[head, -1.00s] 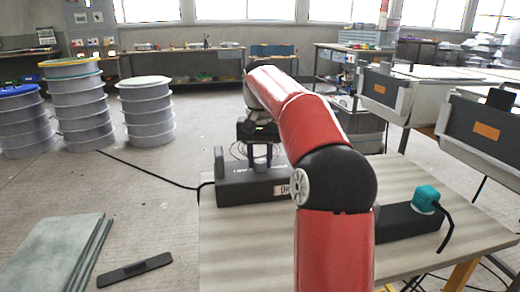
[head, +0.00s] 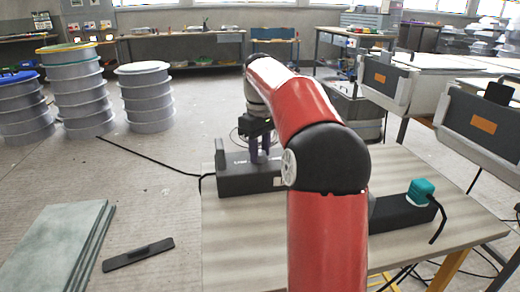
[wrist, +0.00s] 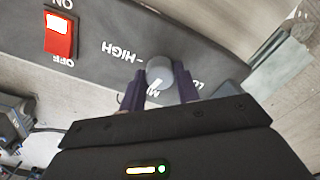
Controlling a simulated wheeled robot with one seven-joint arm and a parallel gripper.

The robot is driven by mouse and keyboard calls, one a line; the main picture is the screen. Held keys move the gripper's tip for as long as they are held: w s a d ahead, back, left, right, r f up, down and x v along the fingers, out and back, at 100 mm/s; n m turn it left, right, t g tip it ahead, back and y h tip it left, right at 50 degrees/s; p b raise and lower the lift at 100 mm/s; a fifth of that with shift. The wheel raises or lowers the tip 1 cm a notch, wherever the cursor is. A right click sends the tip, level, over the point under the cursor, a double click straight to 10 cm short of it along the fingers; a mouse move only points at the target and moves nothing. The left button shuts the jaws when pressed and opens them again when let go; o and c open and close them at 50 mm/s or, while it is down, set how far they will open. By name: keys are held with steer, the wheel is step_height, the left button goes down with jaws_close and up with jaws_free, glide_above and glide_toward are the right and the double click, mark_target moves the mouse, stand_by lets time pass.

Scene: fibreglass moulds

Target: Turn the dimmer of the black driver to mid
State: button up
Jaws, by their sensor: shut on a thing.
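The black driver (head: 235,182) lies on the table at its left end. In the wrist view its black face (wrist: 100,32) carries a round grey dimmer knob (wrist: 159,70) with a white mark. HIGH, MID and LOW labels sit around the knob, MID and LOW partly hidden by my fingers. The white mark points down in the picture, toward the MID label. My gripper (wrist: 160,88) has its two purple fingers on either side of the knob, shut on it. In the head view my gripper (head: 260,150) stands over the driver and hides the knob.
A red ON/OFF switch (wrist: 60,36) is beside the knob on the driver. A black box with a teal plug (head: 421,190) and cable lies at the table's right. Grey slabs (head: 55,245) and a black bar (head: 138,254) lie on the floor at left.

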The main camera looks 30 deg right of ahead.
mark_target(260, 153)
steer(key=shift+n, duration=1.1)
steer(key=o, duration=1)
steer(key=shift+c, duration=0.2)
step_height(260, 153, up, 8)
steer(key=shift+f, duration=0.1)
